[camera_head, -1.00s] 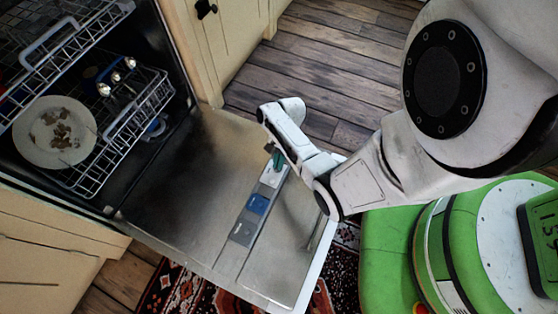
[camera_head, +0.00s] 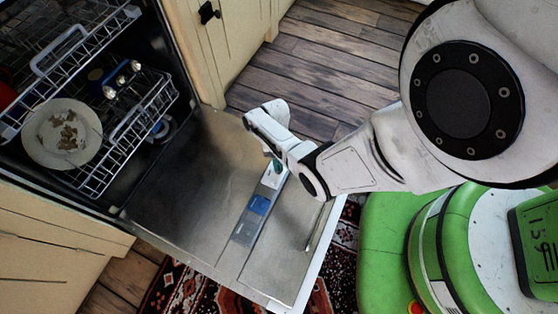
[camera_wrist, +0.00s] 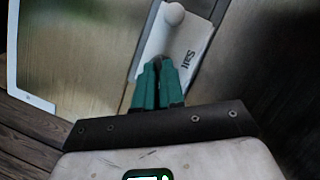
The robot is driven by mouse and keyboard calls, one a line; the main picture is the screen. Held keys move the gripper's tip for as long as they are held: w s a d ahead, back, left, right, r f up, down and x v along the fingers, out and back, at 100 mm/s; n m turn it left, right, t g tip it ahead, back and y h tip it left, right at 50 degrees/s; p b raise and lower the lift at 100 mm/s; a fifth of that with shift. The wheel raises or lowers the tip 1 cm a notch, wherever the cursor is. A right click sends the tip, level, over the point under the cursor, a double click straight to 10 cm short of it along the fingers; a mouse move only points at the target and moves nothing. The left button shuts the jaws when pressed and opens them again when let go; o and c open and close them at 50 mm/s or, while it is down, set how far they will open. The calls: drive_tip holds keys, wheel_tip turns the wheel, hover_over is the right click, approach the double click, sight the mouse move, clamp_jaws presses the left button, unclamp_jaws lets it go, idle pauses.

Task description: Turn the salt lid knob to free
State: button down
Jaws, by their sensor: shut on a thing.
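The salt lid (camera_head: 270,182) is the white end of a dispenser strip on the open dishwasher door (camera_head: 190,185). The wrist view shows it as a white plate (camera_wrist: 206,36) marked "Salt", with a round white knob-like end (camera_wrist: 174,14) at its top. My gripper (camera_head: 276,165) reaches down to the lid from above. In the wrist view its green fingers (camera_wrist: 160,64) are close together over the lid. They are shut on the salt lid knob, but the gripped part is mostly hidden between the fingertips.
The dishwasher's lower rack (camera_head: 125,130) is pulled partly out at the left, with a dirty plate (camera_head: 62,133) in it. A blue compartment (camera_head: 260,205) adjoins the lid. A patterned rug (camera_head: 185,285) lies below the door. Wooden floor (camera_head: 300,65) is clear beyond the door.

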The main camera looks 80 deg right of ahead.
drive_tip(key=n, duration=0.2)
drive_tip(key=n+g, duration=0.1)
drive_tip(key=n+h+p, duration=0.1)
drive_tip(key=n, duration=0.1)
drive_tip(key=shift+w+a+n+g, duration=0.15)
drive_tip(key=shift+w+n+g, duration=0.15)
drive_tip(key=shift+g, duration=0.1)
drive_tip(key=n+h, duration=0.1)
drive_tip(key=n, duration=0.2)
drive_tip(key=n+g+h+p, duration=0.1)
drive_tip(key=n, duration=0.1)
drive_tip(key=shift+w+a+n, duration=0.1)
drive_tip(key=shift+a+n, duration=0.1)
drive_tip(key=shift+n, duration=0.5)
drive_tip(key=c, duration=1.2)
unclamp_jaws()
drive_tip(key=shift+c, duration=0.2)
drive_tip(key=shift+r+p, duration=0.1)
drive_tip(key=shift+p, duration=0.25)
drive_tip(key=a+p+v, duration=0.1)
drive_tip(key=p+v, duration=0.4)
drive_tip(key=v, duration=0.5)
drive_tip(key=shift+w+d+r, duration=0.2)
drive_tip(key=shift+d+r, duration=0.05)
drive_tip(key=shift+d, duration=0.1)
